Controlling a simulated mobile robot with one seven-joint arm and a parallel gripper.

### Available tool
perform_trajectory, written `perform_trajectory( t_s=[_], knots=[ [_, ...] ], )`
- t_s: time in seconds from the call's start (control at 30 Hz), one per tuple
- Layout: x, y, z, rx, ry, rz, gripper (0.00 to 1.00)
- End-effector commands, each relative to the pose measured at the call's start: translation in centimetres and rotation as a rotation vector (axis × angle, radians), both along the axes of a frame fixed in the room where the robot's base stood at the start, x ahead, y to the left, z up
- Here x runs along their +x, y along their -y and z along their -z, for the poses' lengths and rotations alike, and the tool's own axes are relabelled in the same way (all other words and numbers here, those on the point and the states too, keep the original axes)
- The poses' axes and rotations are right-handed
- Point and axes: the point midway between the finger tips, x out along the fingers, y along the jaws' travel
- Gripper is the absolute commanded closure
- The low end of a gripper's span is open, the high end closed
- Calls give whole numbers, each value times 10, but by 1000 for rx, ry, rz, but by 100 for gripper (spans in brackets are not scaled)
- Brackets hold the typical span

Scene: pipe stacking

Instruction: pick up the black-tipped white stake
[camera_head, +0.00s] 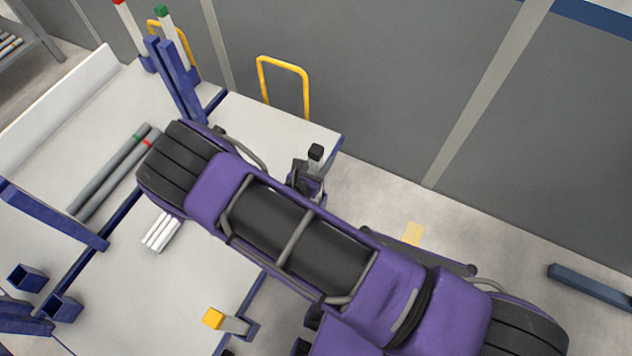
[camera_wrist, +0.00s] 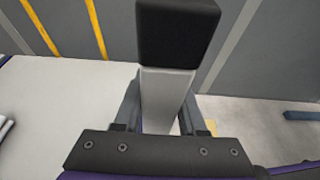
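The black-tipped white stake stands upright near the back right corner of the light platform. Its black tip (camera_head: 316,152) shows above my gripper in the head view. In the wrist view the black tip (camera_wrist: 178,32) is close to the camera, and its white shaft (camera_wrist: 166,98) runs down between my gripper's fingers. My gripper (camera_head: 307,180) is around the shaft below the tip, with one finger on each side. The frames do not show whether the fingers press on it. The lower end of the stake is hidden by my gripper and arm.
A yellow-tipped stake (camera_head: 226,321) stands at the front corner. Green-tipped (camera_head: 170,30) and red-tipped (camera_head: 128,20) stakes stand by blue posts at the back. Grey pipes (camera_head: 112,172) and short white pipes (camera_head: 161,231) lie on the platform. A yellow rail (camera_head: 284,66) is behind.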

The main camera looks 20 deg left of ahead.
Motion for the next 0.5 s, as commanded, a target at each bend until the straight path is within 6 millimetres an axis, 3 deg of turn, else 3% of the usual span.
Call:
perform_trajectory(
  t_s=[0.03,0.2,0.5],
  knots=[
    [0,0,0,0,0,0,71],
    [0,0,0,0,0,0,100],
    [0,0,-1,1,1,0,100]
  ],
)
